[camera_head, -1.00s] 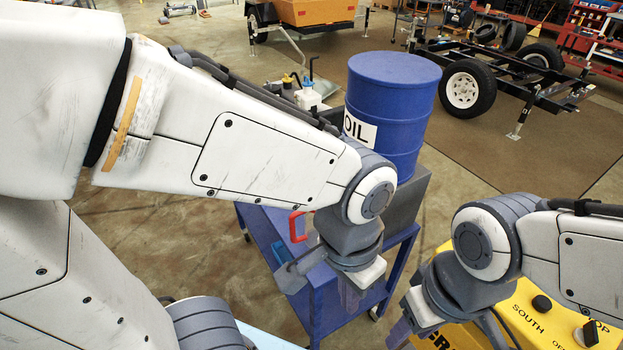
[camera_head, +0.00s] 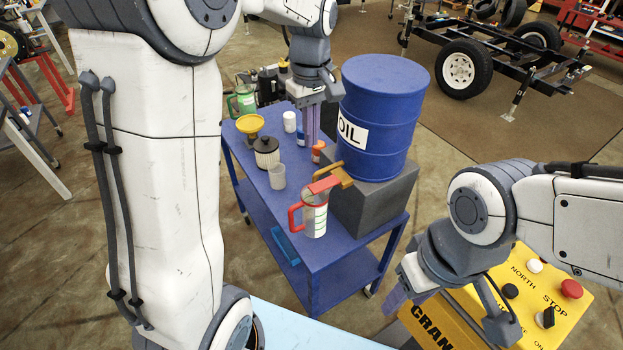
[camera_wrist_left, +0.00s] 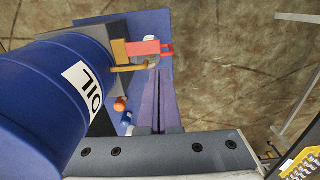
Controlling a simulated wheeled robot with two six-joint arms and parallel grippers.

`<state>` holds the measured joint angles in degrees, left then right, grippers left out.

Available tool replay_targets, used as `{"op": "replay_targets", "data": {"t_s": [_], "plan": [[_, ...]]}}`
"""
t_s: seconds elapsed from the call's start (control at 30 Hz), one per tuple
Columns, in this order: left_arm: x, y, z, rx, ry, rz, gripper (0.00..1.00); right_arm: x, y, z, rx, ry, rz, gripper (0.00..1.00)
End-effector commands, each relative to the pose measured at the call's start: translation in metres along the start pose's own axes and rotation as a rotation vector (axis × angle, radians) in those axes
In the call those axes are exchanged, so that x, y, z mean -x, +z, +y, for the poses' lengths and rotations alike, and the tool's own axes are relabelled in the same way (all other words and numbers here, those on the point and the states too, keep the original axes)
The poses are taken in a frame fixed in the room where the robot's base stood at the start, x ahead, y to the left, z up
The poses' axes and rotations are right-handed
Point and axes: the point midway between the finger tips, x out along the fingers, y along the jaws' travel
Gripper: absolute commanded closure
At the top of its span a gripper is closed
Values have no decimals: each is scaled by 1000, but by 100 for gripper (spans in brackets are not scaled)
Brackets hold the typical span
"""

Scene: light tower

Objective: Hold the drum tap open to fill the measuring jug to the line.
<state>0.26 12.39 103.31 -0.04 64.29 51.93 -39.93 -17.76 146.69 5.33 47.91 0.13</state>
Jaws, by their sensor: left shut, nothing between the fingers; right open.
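The brass tap (camera_head: 343,175) sticks out low on the drum, with a red lever (camera_head: 323,184); the lever also shows in the left wrist view (camera_wrist_left: 150,48). The clear measuring jug (camera_head: 315,218), with red handle and green marks, stands on the cart under the tap. Its liquid level cannot be told. My left gripper (camera_head: 312,138) is shut and empty, pointing down behind the tap, left of the drum. My right gripper (camera_head: 393,300) is open and empty, off the cart.
The cart top (camera_head: 280,215) also holds a yellow funnel (camera_head: 250,126), a filter (camera_head: 267,152), a grey cup (camera_head: 277,177), a white bottle (camera_head: 289,121) and a green can (camera_head: 244,99). A yellow crane control box (camera_head: 520,300) stands at the right front.

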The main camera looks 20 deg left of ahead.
Motion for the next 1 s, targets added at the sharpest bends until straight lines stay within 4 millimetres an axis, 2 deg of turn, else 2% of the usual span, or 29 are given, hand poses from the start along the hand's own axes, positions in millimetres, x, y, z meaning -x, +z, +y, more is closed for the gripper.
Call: {"op": "replay_targets", "data": {"t_s": [0.17,0.6,0.8,1.0], "plan": [[-21,1,-1,-2,-6,-5,100,5,0,0,0,0,0,51],[-109,2,-1,-2,-6,-5,100,26,-2,-2,0,0,0,51],[-132,1,-1,-2,-3,-2,100,32,-2,-2,2,0,0,51],[-138,1,0,-2,0,-1,100,33,-2,-2,2,0,0,51]]}}
